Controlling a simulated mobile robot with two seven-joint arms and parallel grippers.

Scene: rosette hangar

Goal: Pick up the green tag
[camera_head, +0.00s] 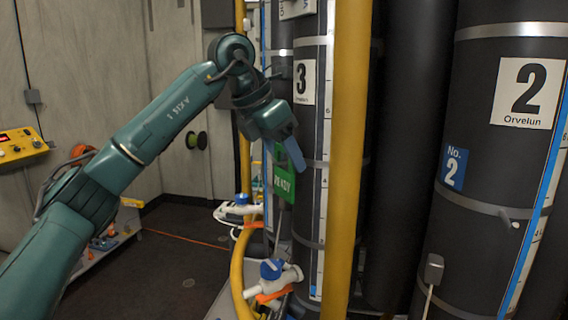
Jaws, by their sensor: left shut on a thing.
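The gripper hides that upper edge. My right gripper does not show.
The cylinder marked 2 (478,240) stands at the right. A yellow vertical pipe (347,150) runs just right of the tag. Below are valves with blue caps (271,268) and a yellow hose (237,268). A yellow control box (20,147) is at the far left. Open floor (170,270) lies left.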

